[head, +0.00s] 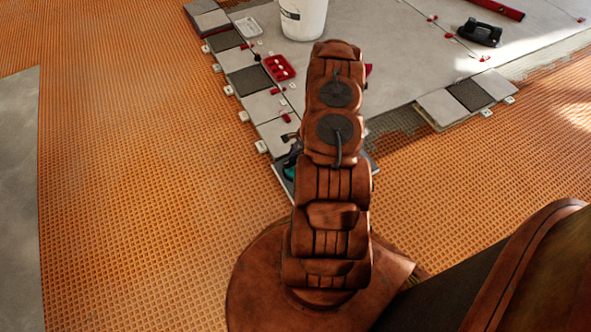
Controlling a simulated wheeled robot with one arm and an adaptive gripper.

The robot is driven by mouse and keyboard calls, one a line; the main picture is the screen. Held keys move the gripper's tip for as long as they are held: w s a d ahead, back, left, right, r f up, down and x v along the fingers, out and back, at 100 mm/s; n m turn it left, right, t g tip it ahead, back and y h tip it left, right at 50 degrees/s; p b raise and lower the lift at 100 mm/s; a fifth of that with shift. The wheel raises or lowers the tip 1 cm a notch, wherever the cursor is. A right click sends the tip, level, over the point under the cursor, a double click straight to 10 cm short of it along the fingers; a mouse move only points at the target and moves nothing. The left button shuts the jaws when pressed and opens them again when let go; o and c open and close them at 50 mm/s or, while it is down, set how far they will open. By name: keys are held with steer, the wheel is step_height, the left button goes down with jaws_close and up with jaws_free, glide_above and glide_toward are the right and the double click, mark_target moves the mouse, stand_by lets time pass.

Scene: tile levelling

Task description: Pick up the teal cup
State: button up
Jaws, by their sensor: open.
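A small teal patch, which looks like the teal cup (289,173), shows just left of my arm, at the near corner of the tiled area. My arm hides most of it. My gripper (291,156) shows only as dark parts at the left edge of the arm, just above the teal patch in the picture. It is open. Whether its fingers are around the cup or only beside it cannot be told.
A red tray (279,68) with small pieces and a white bucket (303,18) stand on the grey tiles further back. A black tool (480,33) and a red bar (498,9) lie at upper right. Orange matting (140,190) is clear at left.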

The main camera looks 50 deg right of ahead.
steer(key=shift+a+f, duration=0.2)
steer(key=shift+f, duration=0.3)
steer(key=shift+c, duration=0.2)
jaws_close()
